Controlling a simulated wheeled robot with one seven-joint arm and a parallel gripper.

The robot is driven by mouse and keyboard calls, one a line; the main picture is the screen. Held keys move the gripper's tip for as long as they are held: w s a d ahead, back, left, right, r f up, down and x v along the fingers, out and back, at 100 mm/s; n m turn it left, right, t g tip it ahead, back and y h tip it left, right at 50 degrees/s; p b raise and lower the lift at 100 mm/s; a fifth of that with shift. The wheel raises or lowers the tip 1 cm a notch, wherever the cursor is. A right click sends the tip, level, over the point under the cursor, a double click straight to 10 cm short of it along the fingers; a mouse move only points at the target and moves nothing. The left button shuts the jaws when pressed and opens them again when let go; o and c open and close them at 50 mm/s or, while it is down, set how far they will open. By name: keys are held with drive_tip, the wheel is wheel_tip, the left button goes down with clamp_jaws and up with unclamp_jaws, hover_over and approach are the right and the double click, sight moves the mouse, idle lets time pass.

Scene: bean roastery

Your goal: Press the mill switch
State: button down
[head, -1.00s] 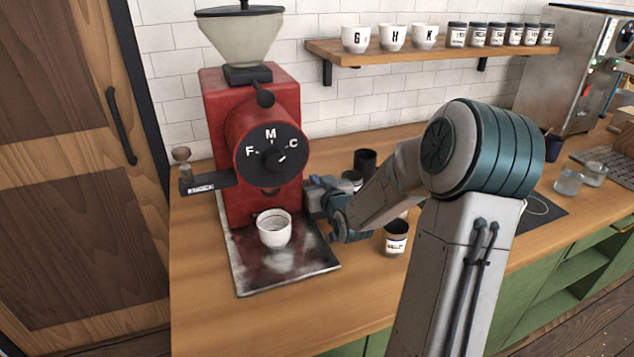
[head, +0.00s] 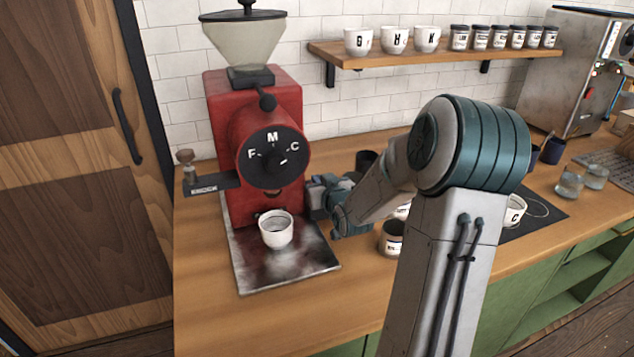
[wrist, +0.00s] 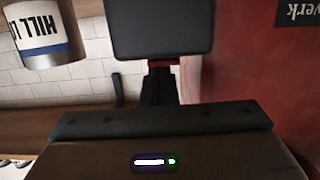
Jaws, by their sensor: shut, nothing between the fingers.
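The red mill (head: 225,110) stands on the counter with a black dial marked F, M and C on its front. My gripper (head: 314,196) is at the mill's lower right side, and its fingertips are hidden in the head view. In the wrist view my gripper (wrist: 159,84) is shut and empty, its fingers pointing at a dark rounded plate (wrist: 160,32) with a thin red strip at its edge. This plate looks like the mill switch, but I cannot tell whether the fingers touch it. The mill's red side (wrist: 250,80) is close on the right.
A white cup (head: 276,231) stands on the metal tray (head: 270,278) below the mill. A labelled jar (head: 391,238) stands close to my arm. A shelf (head: 430,55) with cups and jars is behind. The front left counter is clear.

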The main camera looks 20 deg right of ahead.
drive_tip(key=r, duration=0.1)
drive_tip(key=r+p, duration=0.2)
drive_tip(key=shift+w+a+r, duration=0.25)
drive_tip(key=shift+a+r, duration=0.1)
drive_tip(key=shift+r, duration=0.05)
drive_tip(key=s+r, duration=0.3)
drive_tip(key=s, duration=0.6)
drive_tip(key=shift+s+a, duration=0.2)
drive_tip(key=shift+a, duration=0.05)
